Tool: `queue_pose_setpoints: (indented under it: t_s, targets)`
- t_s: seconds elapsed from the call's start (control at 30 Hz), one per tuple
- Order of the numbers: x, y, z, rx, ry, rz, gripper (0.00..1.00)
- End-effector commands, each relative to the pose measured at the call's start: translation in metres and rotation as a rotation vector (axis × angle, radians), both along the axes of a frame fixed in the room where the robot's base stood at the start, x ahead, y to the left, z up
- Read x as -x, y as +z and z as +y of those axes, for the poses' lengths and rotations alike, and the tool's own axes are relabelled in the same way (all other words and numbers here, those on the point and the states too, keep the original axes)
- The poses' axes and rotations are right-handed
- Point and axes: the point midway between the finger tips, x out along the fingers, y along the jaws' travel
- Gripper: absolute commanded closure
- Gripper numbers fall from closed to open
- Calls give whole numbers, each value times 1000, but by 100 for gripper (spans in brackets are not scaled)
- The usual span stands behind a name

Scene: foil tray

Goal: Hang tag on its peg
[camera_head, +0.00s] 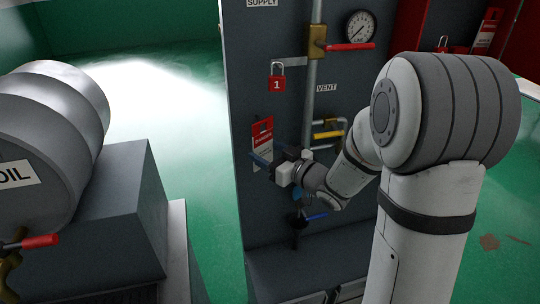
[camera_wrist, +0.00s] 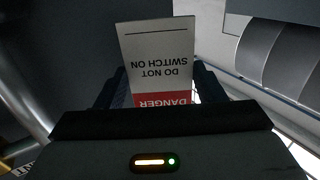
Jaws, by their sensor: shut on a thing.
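The tag, a white card with a red "DANGER" band and "DO NOT SWITCH ON" print, shows in the head view (camera_head: 262,130) and upside down in the wrist view (camera_wrist: 157,48). The tag is upright, in front of the left part of the dark grey panel (camera_head: 255,210). I cannot tell whether it touches the panel. I cannot make out the peg in either view.
A red padlock marked 1 (camera_head: 277,84) hangs above the tag. A vertical pipe (camera_head: 310,90) with a red-handled valve (camera_head: 348,47), gauge (camera_head: 360,26) and yellow handle (camera_head: 328,134) stands to its right. A blue handle (camera_head: 315,217) is below. An oil drum (camera_head: 45,140) is far left.

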Motion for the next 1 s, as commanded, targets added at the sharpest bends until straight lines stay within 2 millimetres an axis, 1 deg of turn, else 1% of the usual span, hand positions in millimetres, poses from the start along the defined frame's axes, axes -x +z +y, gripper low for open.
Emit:
queue_pose_setpoints:
  t_s: [0.6,0.7,1.0]
  targets:
    - [-37,-3,7,0,-2,0,59]
    - [-41,-8,8,0,-2,0,59]
    - [-49,-12,9,1,-4,1,59]
